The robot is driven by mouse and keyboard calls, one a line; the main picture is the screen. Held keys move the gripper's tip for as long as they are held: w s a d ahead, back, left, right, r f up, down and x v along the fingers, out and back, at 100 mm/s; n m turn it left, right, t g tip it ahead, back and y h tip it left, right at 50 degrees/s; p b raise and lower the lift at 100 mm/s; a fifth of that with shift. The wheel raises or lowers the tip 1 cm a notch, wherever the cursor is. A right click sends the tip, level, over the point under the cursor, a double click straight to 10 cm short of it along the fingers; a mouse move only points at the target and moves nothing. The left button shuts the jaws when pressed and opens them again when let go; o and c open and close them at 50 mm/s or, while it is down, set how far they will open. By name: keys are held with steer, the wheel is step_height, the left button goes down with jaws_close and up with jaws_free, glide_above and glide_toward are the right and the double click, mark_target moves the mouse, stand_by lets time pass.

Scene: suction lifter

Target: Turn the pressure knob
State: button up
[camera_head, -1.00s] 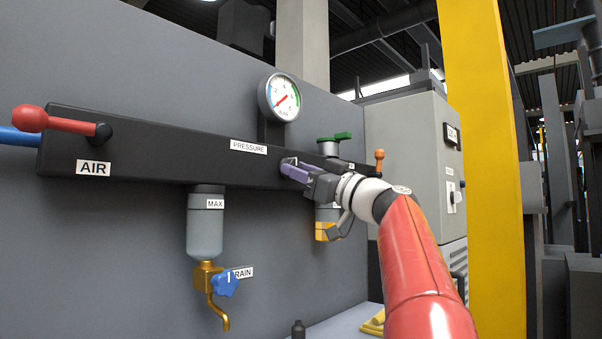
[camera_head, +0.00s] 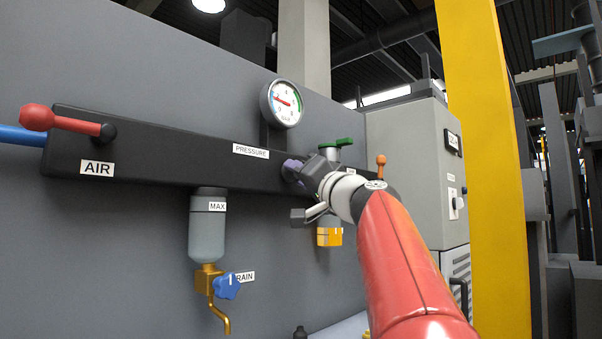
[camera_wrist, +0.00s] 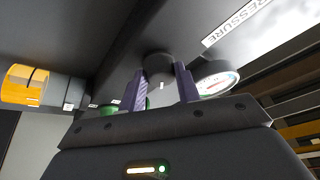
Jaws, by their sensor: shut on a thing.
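The dark round pressure knob (camera_wrist: 160,66) shows in the wrist view between my two purple fingers. My gripper (camera_wrist: 160,90) is shut on it; in the head view my gripper (camera_head: 291,170) is at the black manifold, right of the PRESSURE label (camera_head: 251,151), and hides the knob. The pressure gauge (camera_head: 285,103) stands above on the manifold, its red needle pointing left and slightly up. The gauge also shows in the wrist view (camera_wrist: 215,78), to the right of the knob.
A red AIR lever (camera_head: 60,121) is at the manifold's left end. A filter bowl (camera_head: 207,230) with a blue drain tap (camera_head: 227,286) hangs below. A green-handled valve (camera_head: 336,143) and an orange-tipped lever (camera_head: 381,165) are close to my wrist. A grey cabinet (camera_head: 420,150) stands right.

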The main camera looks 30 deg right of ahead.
steer(key=shift+s+a+r+m+g+h+p, duration=0.15)
steer(key=shift+m+g+h+p, duration=0.65)
steer(key=shift+m, duration=2.25)
steer(key=shift+w+r+m+g+h+p, duration=0.1)
steer(key=shift+r+m+g+h+p, duration=0.25)
steer(key=shift+m+g, duration=1.75)
steer(key=shift+s+a+r+m+h+p, duration=0.1)
steer(key=shift+m+h+p, duration=0.65)
steer(key=shift+m, duration=3.2)
steer(key=shift+f+m+g+y, duration=0.15)
steer(key=shift+m+g+y, duration=0.15)
steer(key=shift+m, duration=0.1)
steer(key=o, duration=1)
steer(key=shift+c, duration=0.2)
steer(key=v, duration=0.7)
steer(key=shift+s+b, duration=0.35)
